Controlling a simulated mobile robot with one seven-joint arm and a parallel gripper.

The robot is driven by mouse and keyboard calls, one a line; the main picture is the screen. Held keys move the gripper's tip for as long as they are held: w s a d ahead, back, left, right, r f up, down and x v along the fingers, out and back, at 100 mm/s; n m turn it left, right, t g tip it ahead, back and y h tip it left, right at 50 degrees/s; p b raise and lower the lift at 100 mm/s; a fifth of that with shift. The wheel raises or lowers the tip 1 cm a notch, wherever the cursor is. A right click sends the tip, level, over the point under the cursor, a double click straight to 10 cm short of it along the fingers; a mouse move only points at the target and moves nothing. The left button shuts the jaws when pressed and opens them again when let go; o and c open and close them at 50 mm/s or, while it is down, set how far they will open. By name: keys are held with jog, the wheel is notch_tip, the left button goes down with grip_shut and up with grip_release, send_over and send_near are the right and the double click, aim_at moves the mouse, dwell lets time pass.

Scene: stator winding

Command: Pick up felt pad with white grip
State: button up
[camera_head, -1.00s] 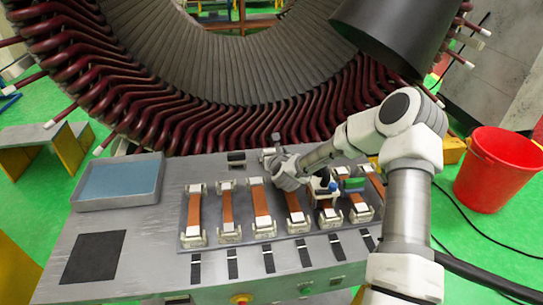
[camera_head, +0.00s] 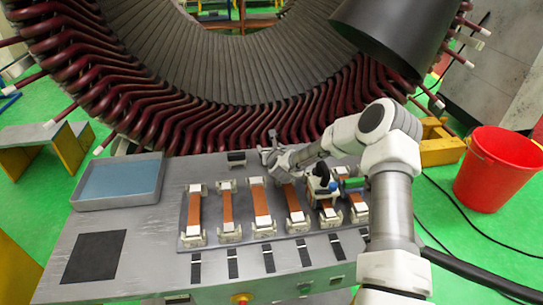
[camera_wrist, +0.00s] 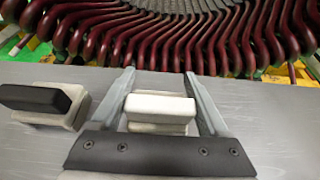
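The felt pad with the white grip (camera_wrist: 160,106) lies on the grey bench top in the wrist view. Its white block sits on a paler, wider pad. My gripper (camera_wrist: 161,74) is open, with one finger on each side of the white grip. Gaps show between the fingers and the grip, and nothing is held. In the head view my gripper (camera_head: 270,148) is at the back edge of the bench and largely covers the white-grip pad. A second felt pad with a black grip (camera_wrist: 42,100) lies to the left, outside the fingers; it also shows in the head view (camera_head: 237,158).
The stator's dark red coil ends (camera_head: 200,120) rise close behind the bench. Several orange strips in white holders (camera_head: 261,205) stand in front of my gripper. A blue-lined tray (camera_head: 120,181) is at the left, a red bucket (camera_head: 498,170) on the floor at right.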

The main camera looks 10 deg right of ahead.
jog(key=c, duration=0.9)
